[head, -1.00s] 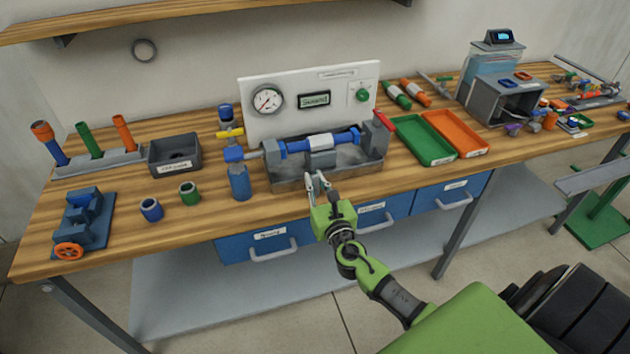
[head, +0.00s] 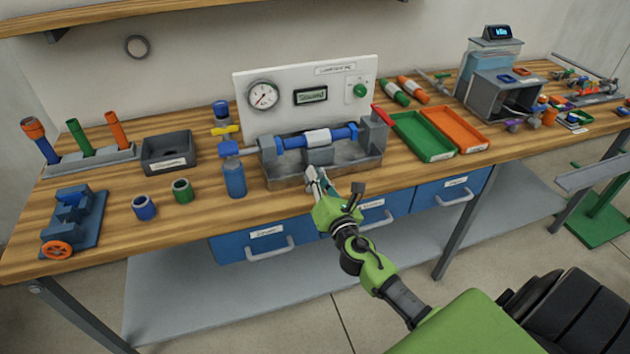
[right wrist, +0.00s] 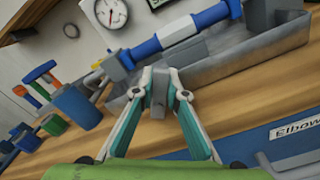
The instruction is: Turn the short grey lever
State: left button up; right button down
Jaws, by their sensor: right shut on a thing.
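The short grey lever (right wrist: 159,91) is a small grey block in front of the grey tray's near wall in the right wrist view. My right gripper (right wrist: 160,88) has its fingertips closed on either side of it. In the head view my right gripper (head: 315,178) is at the front edge of the tray, and its fingers hide most of the lever. The grey tray (head: 285,182) holds a blue pipe (head: 296,142) with a white middle section, which lies level above it. My left gripper is not in view.
A white panel (head: 300,78) with a gauge stands behind the tray. A blue bottle (head: 234,180) and a yellow handle (head: 225,130) are to its left. A red handle (head: 382,114) and a green tray (head: 424,138) are to its right. Bench drawers (head: 265,245) lie below.

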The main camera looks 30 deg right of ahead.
jog(key=m, duration=0.2)
jog(key=m+b, duration=0.1)
jog(key=d+f+m+b, duration=0.1)
jog(key=m, duration=0.1)
jog(key=shift+s+m, duration=0.1)
jog(key=shift+m, duration=0.2)
jog(key=shift+d+f+m+b, duration=0.1)
jog(key=shift+f+m+b, duration=0.2)
jog(key=shift+m, duration=0.8)
jog(key=shift+f+m+b, duration=0.2)
jog(key=shift+m+b, duration=0.1)
jog(key=shift+m, duration=0.8)
jog(key=c, duration=2)
grip_release()
jog(key=shift+s, duration=0.1)
jog(key=shift+f, duration=0.15)
